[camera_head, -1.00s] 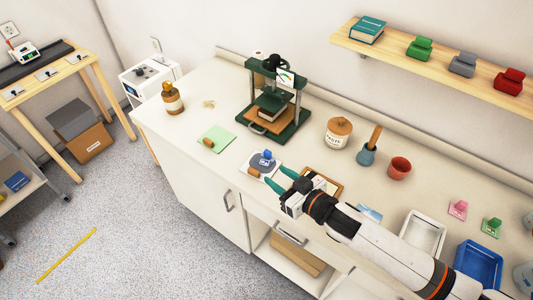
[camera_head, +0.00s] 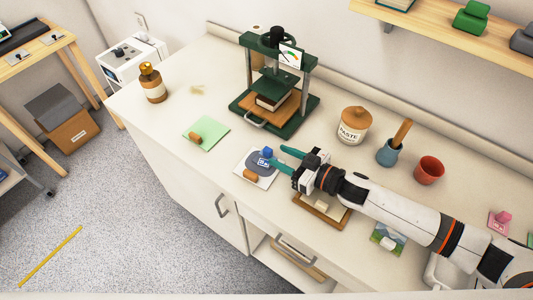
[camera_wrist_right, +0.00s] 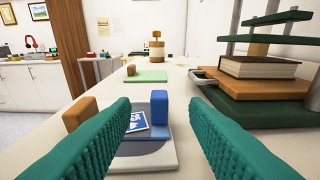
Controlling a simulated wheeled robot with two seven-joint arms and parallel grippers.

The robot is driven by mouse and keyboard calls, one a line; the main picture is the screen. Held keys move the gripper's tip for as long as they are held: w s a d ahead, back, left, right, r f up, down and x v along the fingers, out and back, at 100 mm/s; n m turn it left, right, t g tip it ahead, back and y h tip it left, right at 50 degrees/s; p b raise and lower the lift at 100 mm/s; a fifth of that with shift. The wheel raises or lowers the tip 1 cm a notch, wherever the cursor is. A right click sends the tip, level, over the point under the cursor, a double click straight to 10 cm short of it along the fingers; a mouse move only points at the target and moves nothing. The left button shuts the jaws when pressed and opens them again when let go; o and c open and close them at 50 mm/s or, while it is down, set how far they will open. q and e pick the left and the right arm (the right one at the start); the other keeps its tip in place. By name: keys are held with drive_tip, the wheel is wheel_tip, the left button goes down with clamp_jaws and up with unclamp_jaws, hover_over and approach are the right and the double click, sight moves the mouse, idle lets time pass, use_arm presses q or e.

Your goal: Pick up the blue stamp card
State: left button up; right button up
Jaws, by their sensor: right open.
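The blue stamp card (camera_head: 264,162) lies on a dark grey round pad on a white square base (camera_head: 244,165) on the counter. A blue block (camera_head: 267,152) and an orange-brown block (camera_head: 249,174) stand at opposite sides of the pad. In the right wrist view the card (camera_wrist_right: 137,122) shows between the spread fingers, beyond their tips, beside the blue block (camera_wrist_right: 159,107). My right gripper (camera_head: 282,159) is open and empty at the pad's right side, its green fingers pointing at the card. My left gripper is not in view.
A green press (camera_head: 242,104) stands behind, holding a book. A green mat (camera_head: 213,132) lies to the left. A paste jar (camera_head: 354,127), a blue pot (camera_head: 389,153) and a red cup (camera_head: 429,170) stand at the back right. A wooden tray (camera_head: 330,213) lies under my right arm.

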sight(271, 152)
drive_tip(key=shift+w+a+r, duration=0.1)
drive_tip(key=shift+w+a, duration=0.4)
drive_tip(key=shift+a, duration=0.3)
drive_tip(key=p+x, duration=0.1)
drive_tip(key=x, duration=0.4)
drive_tip(key=shift+w+a+f, duration=0.1)
drive_tip(key=shift+w+f, duration=0.05)
drive_tip(key=shift+f, duration=0.1)
clamp_jaws()
